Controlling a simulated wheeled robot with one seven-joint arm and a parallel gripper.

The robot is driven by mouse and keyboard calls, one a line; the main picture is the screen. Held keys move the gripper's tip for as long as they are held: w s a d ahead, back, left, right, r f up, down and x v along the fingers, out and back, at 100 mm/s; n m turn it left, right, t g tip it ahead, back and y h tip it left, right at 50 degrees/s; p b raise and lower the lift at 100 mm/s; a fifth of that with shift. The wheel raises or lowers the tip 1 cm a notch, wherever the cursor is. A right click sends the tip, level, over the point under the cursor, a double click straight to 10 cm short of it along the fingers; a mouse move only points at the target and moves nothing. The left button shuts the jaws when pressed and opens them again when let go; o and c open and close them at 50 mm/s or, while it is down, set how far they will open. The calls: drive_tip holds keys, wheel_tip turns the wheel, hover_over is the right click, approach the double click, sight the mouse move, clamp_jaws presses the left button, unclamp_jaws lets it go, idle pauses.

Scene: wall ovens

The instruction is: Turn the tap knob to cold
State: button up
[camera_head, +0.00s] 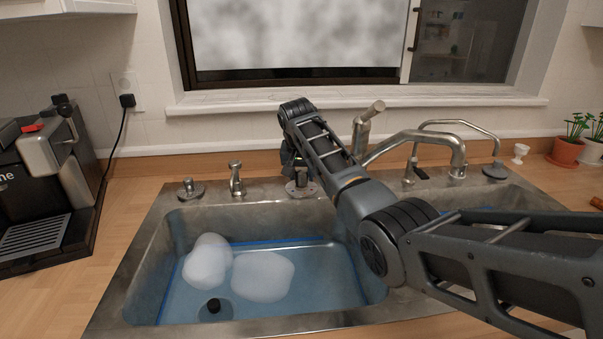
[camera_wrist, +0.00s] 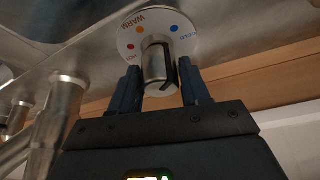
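The tap knob (camera_wrist: 158,66) is a short metal post on a round white dial (camera_wrist: 184,45), seen upside down in the wrist view. The dial has coloured dots and the words HOT at left, WARM at top and COLD at right. The knob has a dark groove on its right side. My gripper (camera_wrist: 160,78) has its two dark fingers on either side of the knob, apart, with only narrow gaps; contact is unclear. In the head view, the dial (camera_head: 301,191) lies on the sink's back rim, and my arm hides most of the knob and fingers.
The sink (camera_head: 160,235) holds blue water and white foam (camera_head: 262,276). A curved metal spout (camera_head: 430,137) and a lever tap (camera_head: 365,118) stand right of my gripper. A small metal fitting (camera_head: 235,177) stands left. A coffee machine (camera_head: 45,165) is at far left.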

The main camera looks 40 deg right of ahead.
drive_tip(key=c, duration=0.6)
drive_tip(key=shift+r+m, duration=0.1)
drive_tip(key=shift+m, duration=0.2)
drive_tip(key=shift+m+g, duration=0.3)
drive_tip(key=shift+m, duration=0.4)
drive_tip(key=o, duration=1)
drive_tip(key=shift+v, duration=3.85)
drive_tip(key=shift+a, duration=0.15)
